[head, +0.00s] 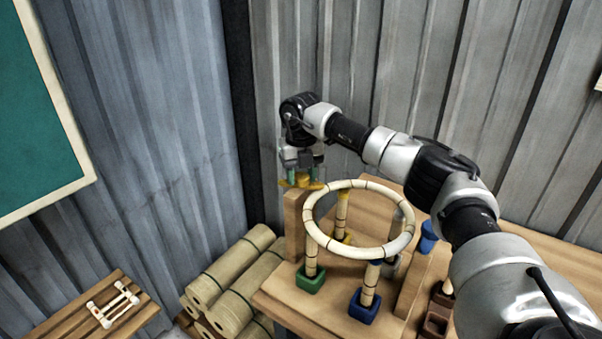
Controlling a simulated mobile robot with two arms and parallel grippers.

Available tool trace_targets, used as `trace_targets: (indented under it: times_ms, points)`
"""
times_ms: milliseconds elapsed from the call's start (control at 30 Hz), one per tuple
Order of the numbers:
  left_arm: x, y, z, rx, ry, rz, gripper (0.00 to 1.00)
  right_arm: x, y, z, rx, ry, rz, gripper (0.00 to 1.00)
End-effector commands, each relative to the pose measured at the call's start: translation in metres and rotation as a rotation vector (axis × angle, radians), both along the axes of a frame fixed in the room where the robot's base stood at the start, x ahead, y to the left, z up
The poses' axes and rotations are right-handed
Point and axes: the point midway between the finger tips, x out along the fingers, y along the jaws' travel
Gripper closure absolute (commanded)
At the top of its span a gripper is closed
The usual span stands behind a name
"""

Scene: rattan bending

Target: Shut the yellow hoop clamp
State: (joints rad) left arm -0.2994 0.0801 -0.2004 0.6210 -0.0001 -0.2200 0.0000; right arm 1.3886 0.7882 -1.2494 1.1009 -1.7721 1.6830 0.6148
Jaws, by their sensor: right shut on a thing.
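My right gripper (304,175) reaches down over the far left corner of the wooden bench. It is shut on a yellow part (300,182), which looks like the yellow hoop clamp; whether the clamp itself is open or closed is too small to tell. A pale rattan hoop (357,250) with dark joint marks lies level on several rattan posts, just right of and nearer than the gripper. My left gripper is not in view.
Green (310,280) and blue (363,308) post bases stand at the bench front. A blue part (428,237) stands at right, partly beside my arm. Rattan bundles (235,275) lie left of the bench. A slatted table (90,310) is lower left. Corrugated walls close the back.

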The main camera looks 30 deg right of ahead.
Motion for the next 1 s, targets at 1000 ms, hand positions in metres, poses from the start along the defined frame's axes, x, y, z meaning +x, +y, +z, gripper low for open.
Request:
trace_targets:
  times_ms: [1000]
  points:
    - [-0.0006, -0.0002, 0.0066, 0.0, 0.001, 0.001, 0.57, 0.0015, -0.0011, 0.0037, 0.001, -0.01, -0.472, 0.8]
